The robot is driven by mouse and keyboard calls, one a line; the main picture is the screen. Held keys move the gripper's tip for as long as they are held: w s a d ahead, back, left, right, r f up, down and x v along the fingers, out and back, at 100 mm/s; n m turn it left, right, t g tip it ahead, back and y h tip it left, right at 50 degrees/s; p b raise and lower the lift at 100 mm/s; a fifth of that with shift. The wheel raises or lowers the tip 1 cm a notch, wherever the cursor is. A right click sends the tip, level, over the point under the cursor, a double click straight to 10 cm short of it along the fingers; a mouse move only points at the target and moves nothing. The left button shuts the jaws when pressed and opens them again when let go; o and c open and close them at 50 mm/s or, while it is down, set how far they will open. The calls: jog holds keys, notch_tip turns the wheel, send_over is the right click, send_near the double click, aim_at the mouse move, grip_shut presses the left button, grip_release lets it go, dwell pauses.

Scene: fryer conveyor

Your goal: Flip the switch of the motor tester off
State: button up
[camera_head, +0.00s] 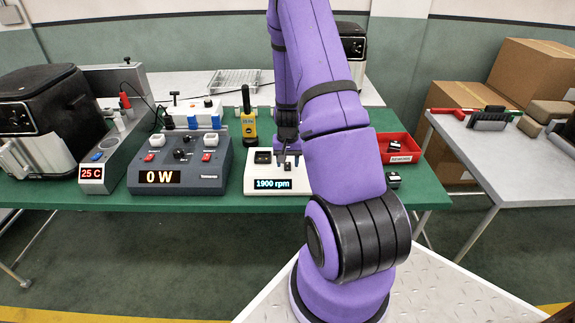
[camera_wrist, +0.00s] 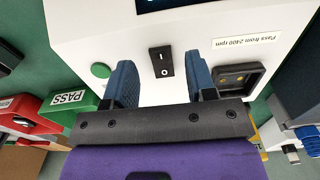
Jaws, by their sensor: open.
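The motor tester is a white box (camera_head: 255,185) on the green table, with a display (camera_head: 272,184) reading 1900 rpm. In the wrist view its white top (camera_wrist: 180,30) fills the middle. Its black rocker switch (camera_wrist: 161,62) with I and O marks lies between and just beyond my fingers. My gripper (camera_wrist: 163,82) is open and empty, with one blue finger to each side of the switch. I cannot tell whether the fingers touch the top. In the head view my gripper (camera_head: 288,158) is over the tester, partly hidden by my arm.
A green button (camera_wrist: 100,71) and a dark socket (camera_wrist: 238,77) flank the switch. A grey power unit (camera_head: 180,165) reading 0 W stands left of the tester. A red bin (camera_head: 400,148) is to the right, and a yellow device (camera_head: 249,127) stands behind.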

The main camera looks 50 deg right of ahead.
jog(key=shift+f, duration=0.9)
jog(key=c, duration=0.9)
jog(key=shift+w+d+r+g+y, duration=0.1)
jog(key=shift+g+y, duration=0.4)
jog(key=shift+y, duration=0.05)
jog(key=shift+w+d+r+g+y, duration=0.1)
jog(key=shift+g+y, duration=0.4)
jog(key=shift+y, duration=0.05)
jog(key=o, duration=0.9)
